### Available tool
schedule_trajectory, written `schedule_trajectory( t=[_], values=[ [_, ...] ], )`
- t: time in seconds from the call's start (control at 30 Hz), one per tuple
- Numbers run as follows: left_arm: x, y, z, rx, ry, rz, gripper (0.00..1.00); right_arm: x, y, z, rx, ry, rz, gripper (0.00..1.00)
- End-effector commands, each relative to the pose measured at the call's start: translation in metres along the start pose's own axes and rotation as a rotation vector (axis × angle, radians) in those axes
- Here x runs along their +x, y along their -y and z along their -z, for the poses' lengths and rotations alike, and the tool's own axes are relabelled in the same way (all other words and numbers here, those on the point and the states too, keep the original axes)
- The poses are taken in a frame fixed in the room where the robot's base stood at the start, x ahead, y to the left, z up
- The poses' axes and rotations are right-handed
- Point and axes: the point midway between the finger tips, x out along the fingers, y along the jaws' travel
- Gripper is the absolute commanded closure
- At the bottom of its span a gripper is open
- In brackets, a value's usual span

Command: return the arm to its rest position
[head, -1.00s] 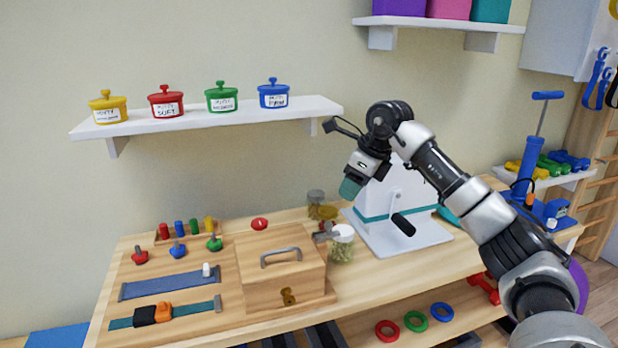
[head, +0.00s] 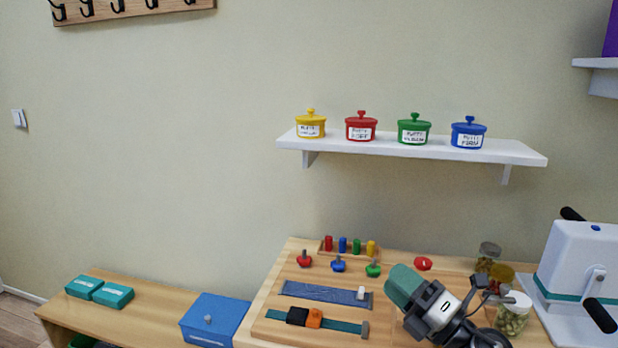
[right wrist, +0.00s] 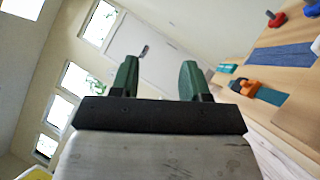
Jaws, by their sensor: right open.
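My right gripper (head: 400,286) shows at the lower right of the head view, with green fingers pointing up and left. It hangs over the right part of the wooden workbench (head: 262,318), close to the blue strap board. In the right wrist view the two green fingers stand apart, and my right gripper (right wrist: 160,78) is empty. Most of the right arm is outside the head view. My left gripper is not in view.
Near the gripper are a blue strap board (head: 325,293), a buckle strap (head: 310,318), a green knob (head: 373,269) and a lidded jar (head: 512,315). A white crank machine (head: 585,265) stands at right. A shelf (head: 400,148) with putty pots hangs above.

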Motion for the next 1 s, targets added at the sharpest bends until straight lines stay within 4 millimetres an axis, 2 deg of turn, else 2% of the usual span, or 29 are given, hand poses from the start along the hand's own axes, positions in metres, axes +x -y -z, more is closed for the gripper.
schedule_trajectory(
  t=[0.03, 0.17, 0.27, 0.37, 0.5, 0.7, 0.87, 1.0],
  values=[
    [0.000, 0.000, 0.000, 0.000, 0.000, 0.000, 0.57, -0.010, 0.006, 0.004, 0.129, 0.112, 0.000, 0.54],
    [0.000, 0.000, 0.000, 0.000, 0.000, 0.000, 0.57, -0.045, 0.028, 0.004, 0.442, 0.418, 0.047, 0.54],
    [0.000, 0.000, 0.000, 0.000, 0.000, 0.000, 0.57, -0.083, 0.053, 0.013, 0.680, 0.651, 0.130, 0.54],
    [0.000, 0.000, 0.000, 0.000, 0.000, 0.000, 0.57, -0.128, 0.081, 0.033, 0.910, 0.879, 0.252, 0.54],
    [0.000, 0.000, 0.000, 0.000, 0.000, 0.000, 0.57, -0.194, 0.109, 0.079, 1.188, 1.167, 0.466, 0.54],
    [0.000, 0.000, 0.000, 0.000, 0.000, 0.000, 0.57, -0.260, 0.117, 0.143, 1.428, 1.424, 0.738, 0.54],
    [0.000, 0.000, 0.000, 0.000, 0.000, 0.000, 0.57, -0.298, 0.108, 0.186, 1.553, 1.561, 0.929, 0.54],
    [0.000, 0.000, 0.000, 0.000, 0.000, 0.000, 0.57, -0.325, 0.093, 0.220, 1.641, 1.657, 1.093, 0.54]
  ],
)
